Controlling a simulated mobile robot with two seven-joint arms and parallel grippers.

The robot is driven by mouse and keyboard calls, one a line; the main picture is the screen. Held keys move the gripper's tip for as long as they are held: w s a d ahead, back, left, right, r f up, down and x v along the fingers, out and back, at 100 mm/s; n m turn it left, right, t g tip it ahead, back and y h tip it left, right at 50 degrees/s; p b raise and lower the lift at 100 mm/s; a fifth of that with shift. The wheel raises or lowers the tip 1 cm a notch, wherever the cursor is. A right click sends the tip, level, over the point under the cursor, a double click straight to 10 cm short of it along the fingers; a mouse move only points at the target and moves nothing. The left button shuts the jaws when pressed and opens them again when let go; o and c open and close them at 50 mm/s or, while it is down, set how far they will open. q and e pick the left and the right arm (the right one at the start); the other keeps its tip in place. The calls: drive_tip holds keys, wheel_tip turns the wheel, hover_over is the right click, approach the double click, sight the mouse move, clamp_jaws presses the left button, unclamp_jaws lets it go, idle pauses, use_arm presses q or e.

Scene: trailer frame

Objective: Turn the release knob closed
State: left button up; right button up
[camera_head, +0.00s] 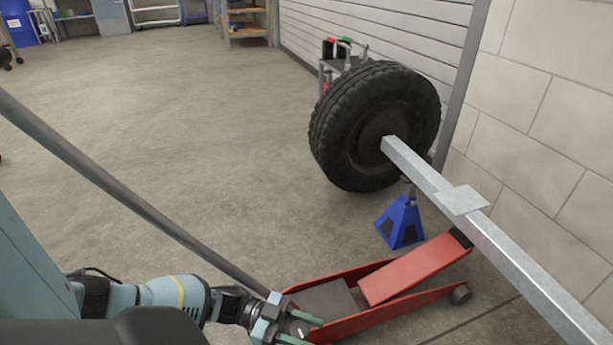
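A red floor jack (413,272) stands on the floor at the lower right, its lift arm raised at a slant under a grey metal trailer beam (432,181). Its long dark handle (150,211) slants from the upper left down to the jack's near end. My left gripper (299,330) is at that near end, close to the handle's base, at the bottom edge of the view. Its green-tipped fingers show some space between them. The release knob cannot be made out clearly there; the fingers and frame edge hide the spot. My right gripper is out of view.
A large black tire (375,125) is on the beam's end. A blue jack stand (401,222) stands below it. A block wall (550,110) closes off the right side. The concrete floor (200,110) at upper left is open, with shelving (246,22) far back.

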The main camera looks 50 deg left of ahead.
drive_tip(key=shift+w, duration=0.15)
use_arm(q)
drive_tip(key=o, duration=1)
drive_tip(key=shift+c, duration=0.2)
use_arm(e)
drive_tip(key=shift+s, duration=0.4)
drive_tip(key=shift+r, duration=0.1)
